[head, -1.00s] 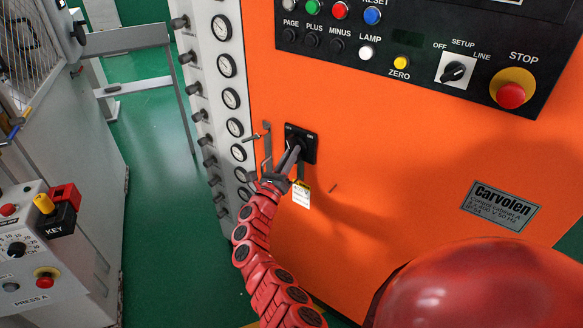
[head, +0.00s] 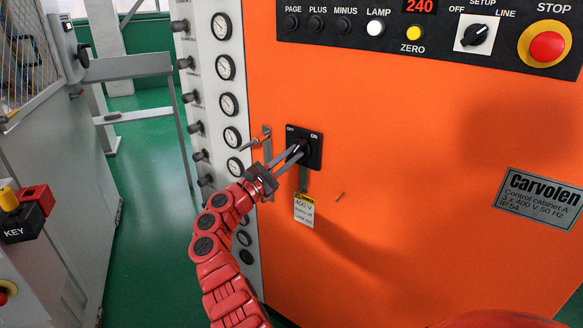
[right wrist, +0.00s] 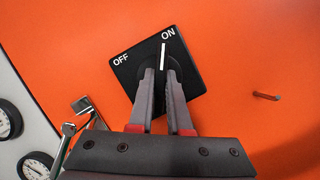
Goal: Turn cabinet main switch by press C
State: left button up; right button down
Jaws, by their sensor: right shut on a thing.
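The cabinet main switch is a black square plate (head: 316,158) marked OFF and ON, low on the orange cabinet front. In the right wrist view the plate (right wrist: 196,78) appears tilted, and the white line on its knob (right wrist: 164,56) points to ON. My right gripper (head: 298,150) reaches the switch from the lower left. In the right wrist view its two fingers (right wrist: 161,82) are shut on the knob, hiding its lower part. My left gripper is not in view.
A metal hasp (head: 267,150) is left of the switch, and a 400 V tag (head: 304,211) hangs below it. The control panel (head: 385,50) above has a red display (head: 420,6) reading 240. Gauges (head: 228,104) line the white column. A press panel with a KEY switch (head: 28,215) stands left.

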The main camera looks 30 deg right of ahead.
jog(key=shift+m+g+b, duration=0.55)
jog(key=shift+m+g, duration=0.15)
jog(key=shift+m, duration=0.8)
jog(key=shift+y, duration=0.3)
jog(key=c, duration=0.9)
grip_release()
jog(key=shift+o, duration=0.2)
jog(key=w+v, duration=0.1)
jog(key=v, duration=1.6)
jog(key=shift+s+a, duration=0.2)
jog(key=shift+s, duration=0.25)
jog(key=shift+f, duration=0.15)
